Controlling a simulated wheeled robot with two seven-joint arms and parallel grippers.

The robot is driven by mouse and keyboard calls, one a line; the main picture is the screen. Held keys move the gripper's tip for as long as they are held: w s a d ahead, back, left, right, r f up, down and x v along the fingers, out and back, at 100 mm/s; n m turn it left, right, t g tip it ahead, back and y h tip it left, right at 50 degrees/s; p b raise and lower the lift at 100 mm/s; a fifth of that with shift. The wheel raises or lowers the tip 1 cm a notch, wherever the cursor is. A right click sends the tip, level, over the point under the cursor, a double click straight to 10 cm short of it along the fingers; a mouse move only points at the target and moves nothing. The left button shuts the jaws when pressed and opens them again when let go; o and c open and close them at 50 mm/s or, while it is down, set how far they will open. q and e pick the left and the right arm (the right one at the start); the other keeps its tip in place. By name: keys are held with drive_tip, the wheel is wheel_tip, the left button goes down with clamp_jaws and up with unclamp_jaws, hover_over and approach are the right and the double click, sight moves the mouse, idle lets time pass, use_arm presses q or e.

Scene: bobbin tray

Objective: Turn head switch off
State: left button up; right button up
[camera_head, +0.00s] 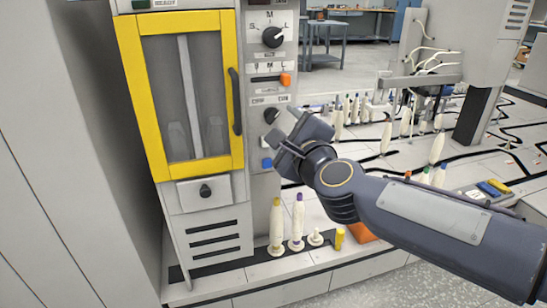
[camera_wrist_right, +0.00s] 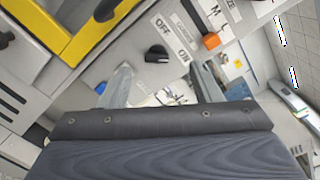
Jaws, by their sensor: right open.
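The head switch is a black rotary knob (camera_head: 271,115) on the grey control panel, below the OFF and ON labels. In the right wrist view the knob (camera_wrist_right: 157,54) lies just beyond the finger gap, and its handle appears to point toward ON. My right gripper (camera_head: 279,139) is at the panel, just below and to the right of the knob in the head view. In the wrist view its two fingers (camera_wrist_right: 162,84) are open, apart, with nothing between them. Contact with the knob is not visible. My left gripper is not in view.
Above are an orange switch (camera_head: 286,79) and a larger selector knob (camera_head: 273,37). A blue button (camera_head: 267,163) sits below. The yellow-framed door (camera_head: 126,64) with its dark handle is left of the panel. Upright bobbins (camera_head: 276,226) stand on the ledge below.

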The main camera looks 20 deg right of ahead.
sight(273, 118)
use_arm(q)
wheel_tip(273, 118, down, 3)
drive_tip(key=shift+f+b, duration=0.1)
drive_tip(key=shift+b, duration=0.75)
use_arm(e)
drive_tip(key=shift+m+h, duration=0.5)
drive_tip(key=shift+m, duration=0.4)
drive_tip(key=w, duration=0.3)
drive_tip(key=w+f, duration=0.1)
drive_tip(key=w, duration=0.4)
drive_tip(key=shift+w+f, duration=0.25)
drive_tip(key=shift+w, duration=0.15)
drive_tip(key=shift+c, duration=0.5)
drive_tip(key=c, duration=0.9)
